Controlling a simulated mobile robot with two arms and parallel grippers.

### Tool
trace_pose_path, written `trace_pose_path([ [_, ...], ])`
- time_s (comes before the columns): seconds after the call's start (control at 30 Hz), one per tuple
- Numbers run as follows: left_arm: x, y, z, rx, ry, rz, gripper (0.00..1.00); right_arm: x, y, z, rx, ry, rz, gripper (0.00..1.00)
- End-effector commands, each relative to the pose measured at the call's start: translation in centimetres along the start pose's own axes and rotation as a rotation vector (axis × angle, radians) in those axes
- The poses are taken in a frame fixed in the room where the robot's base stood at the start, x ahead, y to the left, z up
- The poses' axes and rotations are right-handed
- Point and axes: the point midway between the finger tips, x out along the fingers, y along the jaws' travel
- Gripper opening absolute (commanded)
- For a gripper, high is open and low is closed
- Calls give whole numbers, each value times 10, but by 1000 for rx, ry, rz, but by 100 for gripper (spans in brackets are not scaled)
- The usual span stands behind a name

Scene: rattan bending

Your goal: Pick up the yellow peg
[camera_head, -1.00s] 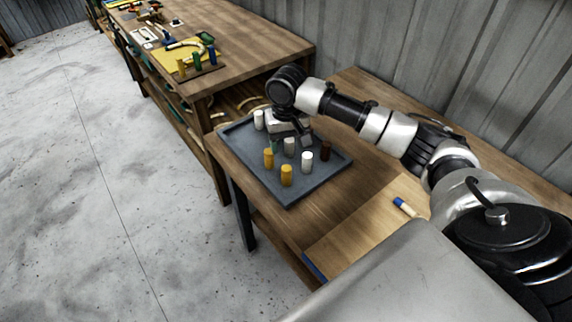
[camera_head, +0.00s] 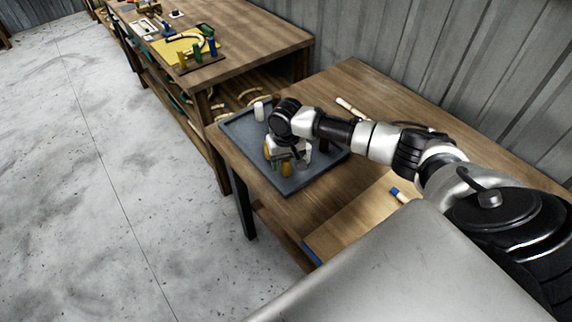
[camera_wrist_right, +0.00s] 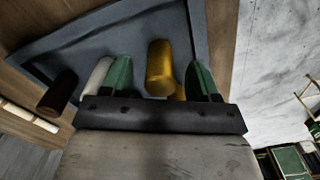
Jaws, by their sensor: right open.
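Two yellow pegs stand on the grey tray (camera_head: 245,150). In the head view, one yellow peg (camera_head: 287,170) shows beside my right gripper (camera_head: 284,163), and the other is mostly hidden by it. In the right wrist view, one yellow peg (camera_wrist_right: 160,72) is between the green fingers of my right gripper (camera_wrist_right: 161,66), nearer the right finger. My right gripper is open, and I see no grip on either peg. My left gripper is not in view.
A white peg (camera_wrist_right: 97,76) is just outside the left finger, and a dark brown peg (camera_wrist_right: 58,92) is farther left. Another white peg (camera_head: 259,111) stands at the tray's back corner. A blue-and-white piece (camera_head: 399,195) lies on the wooden board at right.

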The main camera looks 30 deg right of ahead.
Motion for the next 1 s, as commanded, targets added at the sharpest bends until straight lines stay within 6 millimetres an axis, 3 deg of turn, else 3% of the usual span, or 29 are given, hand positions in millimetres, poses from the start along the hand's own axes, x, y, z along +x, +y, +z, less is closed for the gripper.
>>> trace_pose_path([
  [0.07, 0, 1, 0, -1, 0, 1, 43, 0, 0, 0, 0, 0, 0, 61],
  [0.43, 0, 1, 3, -1, -6, 1, 43, 0, 0, 0, 0, 0, 0, 8],
  [0.77, 2, 1, 4, -1, -7, 1, 43, -4, 0, 0, 0, 1, -2, 8],
  [1.0, 12, 0, 6, 0, -8, -1, 43, -37, 0, -1, -2, 4, -3, 7],
])
